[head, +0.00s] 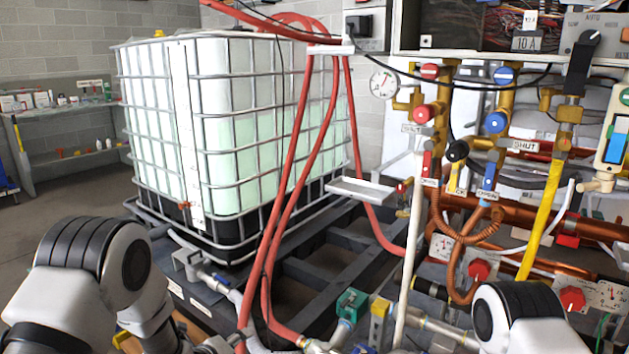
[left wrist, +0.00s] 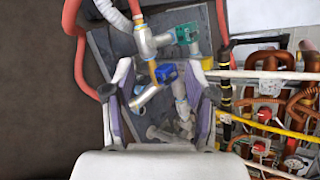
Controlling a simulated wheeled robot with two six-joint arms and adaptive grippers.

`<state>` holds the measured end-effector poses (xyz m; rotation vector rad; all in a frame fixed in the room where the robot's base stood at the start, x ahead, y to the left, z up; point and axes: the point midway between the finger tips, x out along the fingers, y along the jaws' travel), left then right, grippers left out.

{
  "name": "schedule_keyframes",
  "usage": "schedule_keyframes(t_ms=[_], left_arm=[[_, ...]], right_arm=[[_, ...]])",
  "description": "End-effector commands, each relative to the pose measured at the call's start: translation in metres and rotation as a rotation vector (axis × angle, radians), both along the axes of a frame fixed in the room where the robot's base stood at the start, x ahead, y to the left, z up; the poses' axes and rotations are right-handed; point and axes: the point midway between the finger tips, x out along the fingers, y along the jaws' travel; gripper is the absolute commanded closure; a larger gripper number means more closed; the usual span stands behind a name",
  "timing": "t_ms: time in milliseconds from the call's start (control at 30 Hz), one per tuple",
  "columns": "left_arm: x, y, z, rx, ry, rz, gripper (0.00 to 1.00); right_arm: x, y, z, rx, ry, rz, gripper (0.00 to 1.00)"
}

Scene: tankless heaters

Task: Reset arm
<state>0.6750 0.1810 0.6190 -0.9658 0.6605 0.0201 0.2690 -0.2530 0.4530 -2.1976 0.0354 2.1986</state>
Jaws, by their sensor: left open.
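My left gripper (left wrist: 159,78) is open in the left wrist view, with its two fingers spread apart. Between the fingers, behind them, shows a grey pipe fitting with a blue valve handle (left wrist: 166,72); I cannot tell how far it is from the fingers. Nothing is seen held. In the head view, my left arm enters at the lower left, and its gripper is not clearly visible. Part of my right arm shows at the lower right, and its gripper is out of the picture.
A caged white tank (head: 235,130) stands on a dark frame. Red hoses (head: 315,150) hang before it. Copper pipes (head: 470,225), a yellow pipe (head: 545,215) and several valves crowd the right side. A teal valve (head: 352,304) sits low in front. Open floor (head: 85,205) lies left.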

Motion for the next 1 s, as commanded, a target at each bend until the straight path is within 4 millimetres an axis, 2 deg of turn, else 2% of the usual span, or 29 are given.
schedule_keyframes(t_ms=[33,100,167,233,267,300,367,400,433,500,633,800,900,1000], left_arm=[[-0.031,0.008,-0.038,-0.056,0.113,0.067,0.44],[-0.077,0.018,-0.083,-0.144,0.270,0.186,0.44],[-0.120,0.026,-0.115,-0.220,0.404,0.307,0.44],[-0.175,0.036,-0.147,-0.309,0.558,0.477,0.44],[-0.200,0.040,-0.159,-0.346,0.624,0.560,0.44],[-0.233,0.045,-0.171,-0.395,0.707,0.683,0.44],[-0.282,0.052,-0.181,-0.469,0.817,0.887,0.44],[-0.313,0.056,-0.184,-0.518,0.876,1.037,0.44],[-0.334,0.059,-0.183,-0.555,0.913,1.158,0.44],[-0.366,0.064,-0.176,-0.641,0.947,1.409,0.44],[-0.402,0.070,-0.166,-0.775,0.932,1.784,0.44],[-0.408,0.072,-0.165,-0.976,0.829,2.138,0.44],[-0.407,0.072,-0.123,-0.993,0.820,2.158,0.44],[-0.407,0.072,-0.093,-0.993,0.821,2.156,0.44]], right_arm=[[0.000,0.000,0.000,0.000,0.000,0.000,0.60],[0.000,0.000,0.000,0.000,0.000,0.000,0.60],[0.000,0.000,0.000,0.000,0.000,0.000,0.60],[0.000,0.000,0.000,0.000,0.000,0.000,0.60],[0.000,0.000,0.000,0.000,0.000,0.000,0.60],[0.000,0.000,0.000,0.000,0.000,0.000,0.60],[0.000,0.000,0.000,0.000,0.000,0.000,0.60],[0.000,0.000,0.000,0.000,0.000,0.000,0.60],[0.000,0.000,0.000,0.000,0.000,0.000,0.60],[0.000,0.000,0.000,0.000,0.000,0.000,0.60],[0.000,0.000,0.000,0.000,0.000,0.000,0.60],[0.000,0.000,0.000,0.000,0.000,0.000,0.60],[0.000,0.000,0.042,0.000,0.001,0.000,0.60],[0.001,0.000,0.072,0.000,-0.001,0.000,0.60]])
